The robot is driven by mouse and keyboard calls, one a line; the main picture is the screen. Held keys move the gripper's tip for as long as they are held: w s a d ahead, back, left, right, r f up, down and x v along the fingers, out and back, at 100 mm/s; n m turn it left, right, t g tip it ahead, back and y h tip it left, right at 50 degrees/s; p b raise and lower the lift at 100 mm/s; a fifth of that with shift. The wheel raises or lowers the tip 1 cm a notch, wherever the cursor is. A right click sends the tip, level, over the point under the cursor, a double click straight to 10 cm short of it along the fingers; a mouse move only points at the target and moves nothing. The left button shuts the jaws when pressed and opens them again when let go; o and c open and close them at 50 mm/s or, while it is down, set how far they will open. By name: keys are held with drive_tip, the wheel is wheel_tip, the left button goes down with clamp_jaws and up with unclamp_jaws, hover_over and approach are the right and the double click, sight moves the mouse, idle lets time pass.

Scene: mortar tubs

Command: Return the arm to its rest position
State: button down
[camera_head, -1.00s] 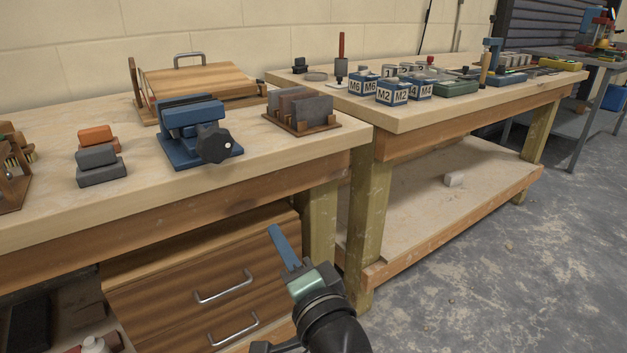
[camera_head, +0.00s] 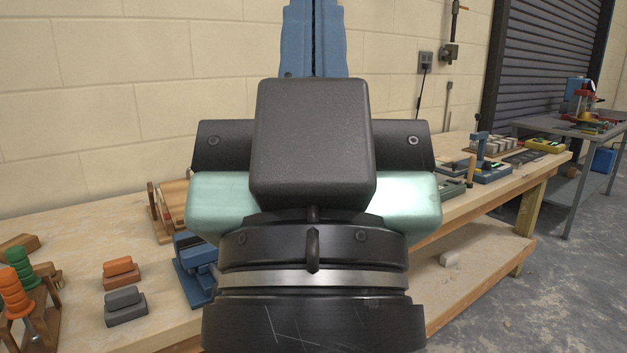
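My gripper (camera_head: 314,40) fills the middle of the head view, raised close to the camera and pointing up. Its two blue fingers lie side by side with only a thin dark line between them, so it looks shut. The fingertips run out of the top of the picture. I see nothing held between the visible parts of the fingers. The gripper's dark body and pale green sides hide the middle of the workbench behind it.
The near workbench (camera_head: 75,240) carries grey blocks (camera_head: 125,306), orange blocks (camera_head: 121,272), a blue vise (camera_head: 195,265) and a rack with orange and green handles (camera_head: 20,285). The far bench (camera_head: 500,190) holds small boxes and tools. Open floor (camera_head: 560,290) lies at right.

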wheel_tip(320, 180, up, 24)
drive_tip(key=p, duration=2.1)
drive_tip(key=shift+p, duration=0.4)
drive_tip(key=shift+r, duration=0.1)
